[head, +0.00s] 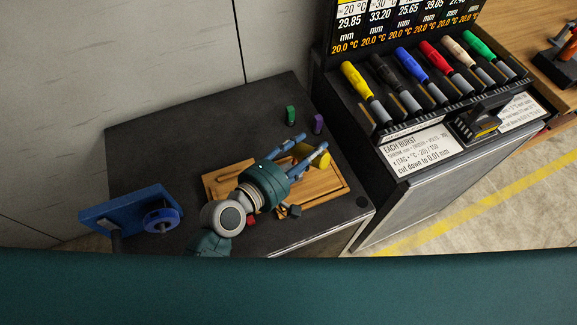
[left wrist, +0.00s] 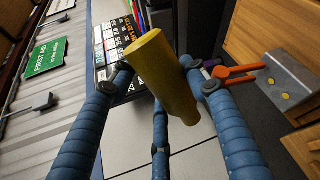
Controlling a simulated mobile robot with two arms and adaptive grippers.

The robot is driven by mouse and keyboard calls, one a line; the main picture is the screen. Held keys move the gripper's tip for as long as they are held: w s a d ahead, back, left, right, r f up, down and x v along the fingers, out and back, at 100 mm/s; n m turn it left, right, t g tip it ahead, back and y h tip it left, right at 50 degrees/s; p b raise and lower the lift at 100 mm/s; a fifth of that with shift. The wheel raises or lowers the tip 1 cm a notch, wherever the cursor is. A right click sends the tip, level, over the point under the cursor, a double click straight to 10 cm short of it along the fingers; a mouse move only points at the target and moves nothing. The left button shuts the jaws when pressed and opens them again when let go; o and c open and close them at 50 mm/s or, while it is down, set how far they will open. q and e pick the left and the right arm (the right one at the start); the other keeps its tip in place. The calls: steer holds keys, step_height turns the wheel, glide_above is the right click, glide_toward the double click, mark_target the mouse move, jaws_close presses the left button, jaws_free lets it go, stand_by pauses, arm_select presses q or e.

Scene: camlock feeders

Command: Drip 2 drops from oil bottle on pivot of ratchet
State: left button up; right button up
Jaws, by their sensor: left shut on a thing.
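My left gripper (head: 308,148) is shut on a yellow cylinder, which I take as the oil bottle (head: 321,160). It also shows in the left wrist view (left wrist: 162,70), tilted between the blue fingers. The gripper holds it over the wooden board (head: 328,185). An orange-handled tool (left wrist: 238,72) shows right of the bottle in the left wrist view, near a grey plate with yellow spots (left wrist: 290,85). I cannot tell if this tool is the ratchet; its pivot is not clear. My arm hides part of the board. My right gripper is not in view.
A blue vise-like fixture (head: 130,215) stands at the dark table's left edge. Small green (head: 291,115) and purple (head: 318,123) blocks stand behind the board. A rack of coloured-handled tools (head: 430,85) stands at right. The table's back left is clear.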

arm_select(q)
step_height(320, 180, up, 2)
steer(key=shift+r+p, duration=0.25)
steer(key=shift+p, duration=0.45)
steer(key=shift+f, duration=0.15)
steer(key=shift+f+m, duration=0.3)
step_height(320, 180, down, 3)
steer(key=m+y, duration=0.1)
steer(key=m, duration=0.1)
steer(key=m+t, duration=0.1)
steer(key=m, duration=0.1)
steer(key=shift+s+d+y, duration=0.15)
steer(key=shift+y, duration=0.25)
steer(key=shift+f+m+t, duration=0.15)
steer(key=shift+m+t, duration=0.15)
steer(key=shift+m, duration=0.3)
